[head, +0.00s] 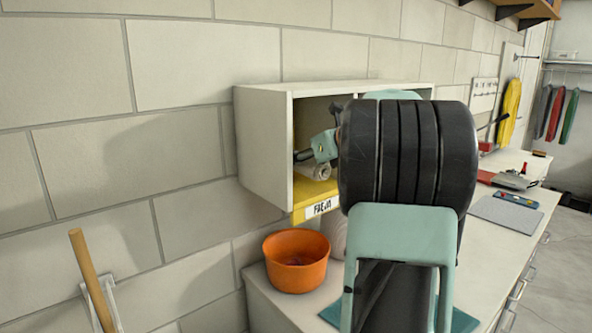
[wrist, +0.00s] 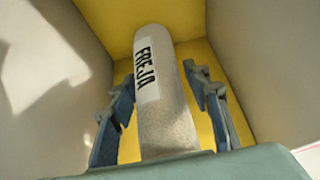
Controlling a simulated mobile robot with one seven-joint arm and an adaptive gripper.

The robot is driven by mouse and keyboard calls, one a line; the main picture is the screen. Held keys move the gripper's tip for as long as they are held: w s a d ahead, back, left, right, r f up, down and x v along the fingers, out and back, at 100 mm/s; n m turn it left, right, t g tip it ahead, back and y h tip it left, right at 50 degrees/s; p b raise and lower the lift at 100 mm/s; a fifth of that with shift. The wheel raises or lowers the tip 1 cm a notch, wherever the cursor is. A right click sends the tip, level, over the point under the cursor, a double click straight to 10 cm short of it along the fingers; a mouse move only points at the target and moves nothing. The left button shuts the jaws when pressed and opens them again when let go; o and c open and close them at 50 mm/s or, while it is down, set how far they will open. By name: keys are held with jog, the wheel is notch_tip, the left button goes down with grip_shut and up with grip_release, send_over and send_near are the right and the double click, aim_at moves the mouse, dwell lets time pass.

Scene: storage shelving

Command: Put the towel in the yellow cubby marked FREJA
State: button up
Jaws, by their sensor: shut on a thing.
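The yellow cubby (head: 310,191) is the left compartment of a white wall unit, with a FREJA label on its front edge. The rolled, pale grey towel (wrist: 168,115) lies inside the cubby, and its end also shows in the head view (head: 317,172). A white tag on the towel reads FREJA. My gripper (wrist: 160,82) reaches into the cubby with one finger on each side of the towel, shut on it. In the head view my gripper (head: 312,156) is partly hidden by my arm. Whether the towel rests on the cubby floor is hard to tell.
An orange bowl (head: 296,262) stands on the white counter below the cubby. A pale rounded object (head: 334,232) beside it is mostly hidden by my arm. The cubby's side walls (wrist: 60,70) are close to my fingers. A wooden handle (head: 90,275) stands at lower left.

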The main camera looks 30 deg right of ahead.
aim_at(325, 163)
jog(key=shift+w+a+r, duration=0.1)
jog(key=shift+w, duration=0.3)
jog(key=shift+w+f, duration=0.15)
jog(key=shift+f, duration=0.75)
jog(key=shift+w+f, duration=0.15)
jog(key=shift+f, duration=0.75)
jog(key=shift+f, duration=0.1)
jog(key=o, duration=1.3)
jog(key=shift+o, duration=0.2)
jog(key=v, duration=1.2)
jog(key=shift+b, duration=0.3)
